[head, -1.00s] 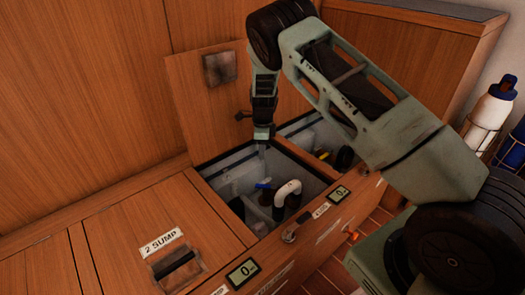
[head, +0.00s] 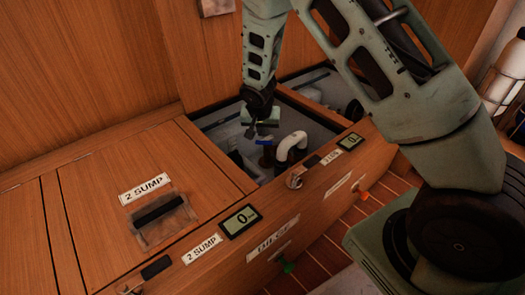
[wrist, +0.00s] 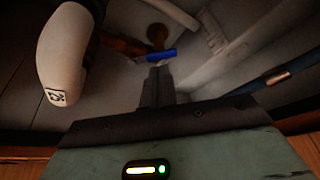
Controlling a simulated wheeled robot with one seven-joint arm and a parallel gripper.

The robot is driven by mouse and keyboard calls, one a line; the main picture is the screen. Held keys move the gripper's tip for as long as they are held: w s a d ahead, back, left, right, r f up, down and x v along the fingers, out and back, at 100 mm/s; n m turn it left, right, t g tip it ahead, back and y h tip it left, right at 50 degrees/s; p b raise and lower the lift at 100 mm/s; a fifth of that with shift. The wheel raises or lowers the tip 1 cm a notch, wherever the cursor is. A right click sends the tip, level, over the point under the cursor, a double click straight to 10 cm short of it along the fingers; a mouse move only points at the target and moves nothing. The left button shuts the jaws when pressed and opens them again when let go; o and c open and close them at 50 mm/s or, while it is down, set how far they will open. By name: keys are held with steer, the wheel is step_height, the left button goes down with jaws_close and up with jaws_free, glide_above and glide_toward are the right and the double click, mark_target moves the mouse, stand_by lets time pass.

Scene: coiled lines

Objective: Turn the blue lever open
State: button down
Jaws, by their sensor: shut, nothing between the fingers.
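The blue lever (head: 265,142) shows inside the open compartment in the floor cabinet, just left of a white bent pipe (head: 291,146). In the wrist view the lever (wrist: 161,55) is a short blue bar on a brownish fitting, lying across the picture just beyond my fingertips. My gripper (head: 252,131) reaches down into the compartment opening, above and slightly left of the lever. In the wrist view its fingers (wrist: 157,72) are together and empty. I cannot tell whether the tips touch the lever.
The white pipe (wrist: 65,55) rises close on the left in the wrist view. A dark hose with a copper band (wrist: 278,77) runs on the right. The compartment's wooden front (head: 320,167) and the closed sump lid (head: 110,190) border the opening.

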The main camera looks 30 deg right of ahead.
mark_target(261, 143)
steer(key=b+x, duration=0.5)
steer(key=x, duration=0.5)
steer(key=shift+b, duration=0.35)
steer(key=shift+w+r+m+p, duration=0.1)
steer(key=shift+w+m+p, duration=0.4)
steer(key=shift+m, duration=0.1)
steer(key=w+m+p, duration=0.1)
steer(key=d+m+g+h+p, duration=0.1)
steer(key=m, duration=0.1)
steer(key=shift+w+r, duration=0.15)
steer(key=shift+w, duration=0.2)
steer(key=shift+w+d+m+g+h+p, duration=0.15)
steer(key=shift+w+d+m+g+p, duration=0.2)
steer(key=shift+m, duration=0.45)
steer(key=shift+w+d+m+g+h+p, duration=0.2)
steer(key=shift+w+d+m+g+p, duration=0.15)
steer(key=shift+m, duration=0.45)
steer(key=shift+w+d+m+g+h+p, duration=0.25)
steer(key=shift+w+m+p, duration=0.2)
steer(key=shift+m, duration=0.35)
steer(key=shift+d, duration=0.1)
